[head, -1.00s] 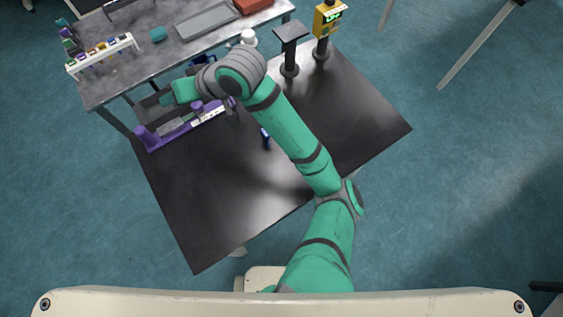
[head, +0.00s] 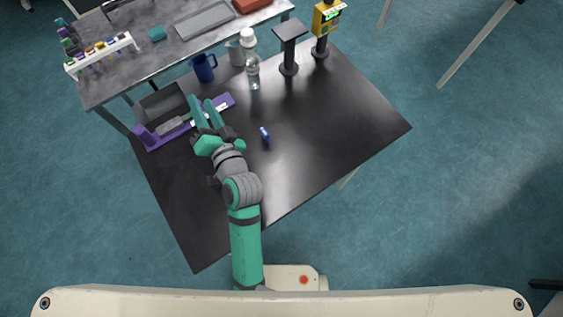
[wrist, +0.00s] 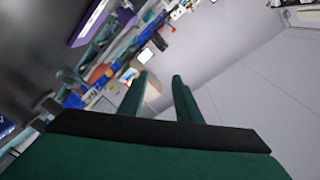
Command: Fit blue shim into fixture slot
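A small blue piece, which looks like the blue shim (head: 265,135), is on the black table to the right of my gripper in the head view. The purple fixture (head: 146,139) lies along the table's left side, with a grey middle part and a white label. Its slot is too small to make out. My gripper (head: 204,102) is open and empty, its green fingers overlapping the fixture in the head view; its height above it is unclear. In the wrist view the two fingers (wrist: 160,88) stand apart with nothing between them.
A dark grey block (head: 162,104) stands behind the fixture. A blue mug (head: 203,68), a clear bottle (head: 252,72) and a black stand (head: 289,50) line the back of the table. The table's right and front areas are clear.

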